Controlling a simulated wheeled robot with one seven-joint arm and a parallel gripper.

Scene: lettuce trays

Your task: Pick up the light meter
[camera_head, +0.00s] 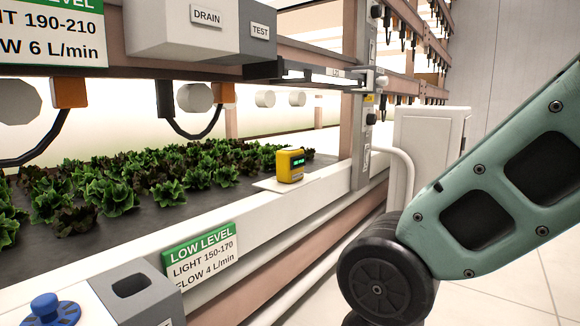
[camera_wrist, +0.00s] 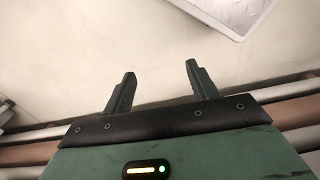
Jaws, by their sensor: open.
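The light meter (camera_head: 290,165) is a small yellow box with a dark face and green lit digits. It stands upright on a thin white plate (camera_head: 268,186) at the front edge of the lower lettuce tray in the head view. My gripper (camera_wrist: 158,82) shows in the wrist view with its two dark fingers spread apart and nothing between them. The light meter is not seen in the wrist view. In the head view my green arm link is at the right, and the gripper itself is out of sight.
Lettuces (camera_head: 110,190) fill the tray behind the meter. A green-and-white LOW LEVEL sign (camera_head: 201,255) is on the tray's front rail. A grey box with a blue knob (camera_head: 55,308) is at lower left. A rack post (camera_head: 360,130) and a white cabinet (camera_head: 430,150) stand right of the meter.

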